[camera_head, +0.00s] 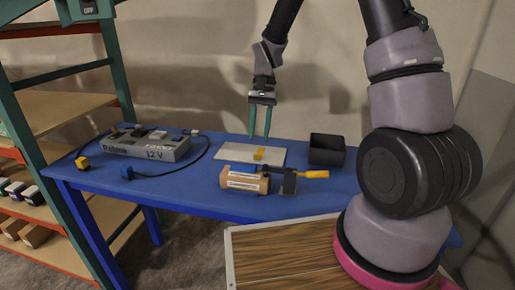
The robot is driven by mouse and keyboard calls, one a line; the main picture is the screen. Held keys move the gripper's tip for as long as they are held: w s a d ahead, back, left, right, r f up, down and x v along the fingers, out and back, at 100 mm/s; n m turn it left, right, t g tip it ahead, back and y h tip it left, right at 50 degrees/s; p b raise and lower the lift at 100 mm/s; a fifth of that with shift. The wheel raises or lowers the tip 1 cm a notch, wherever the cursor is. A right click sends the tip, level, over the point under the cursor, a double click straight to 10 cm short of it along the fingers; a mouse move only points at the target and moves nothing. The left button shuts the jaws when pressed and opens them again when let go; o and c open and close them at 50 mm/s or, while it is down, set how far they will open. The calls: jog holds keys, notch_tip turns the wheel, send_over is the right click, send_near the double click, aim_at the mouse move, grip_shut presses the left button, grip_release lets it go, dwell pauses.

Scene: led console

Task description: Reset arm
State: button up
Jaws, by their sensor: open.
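My gripper (261,138) hangs from my arm above the blue table (203,200), its two teal fingers pointing down and apart. It is open and nothing shows between the fingers. The fingertips appear over the back part of a light grey plate (229,152); I cannot tell their exact height above it. A small yellow piece (259,153) sits on the plate, just below the fingertips in the picture.
A tan cylinder (238,181), an orange-handled tool (313,174) and a black bin (327,149) are at right. Green shelving (110,50) stands left.

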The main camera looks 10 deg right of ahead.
jog(key=s+d+r+t, duration=0.2)
jog(key=d+r, duration=0.1)
jog(key=r, duration=0.5)
jog(key=s+d+r+t, duration=0.2)
jog(key=d+r+t, duration=0.1)
jog(key=r, duration=0.5)
jog(key=s+d+r+t, duration=0.6)
jog(key=s+r, duration=0.4)
jog(key=s, duration=0.1)
jog(key=shift+s+d, duration=0.15)
jog(key=shift+s, duration=0.1)
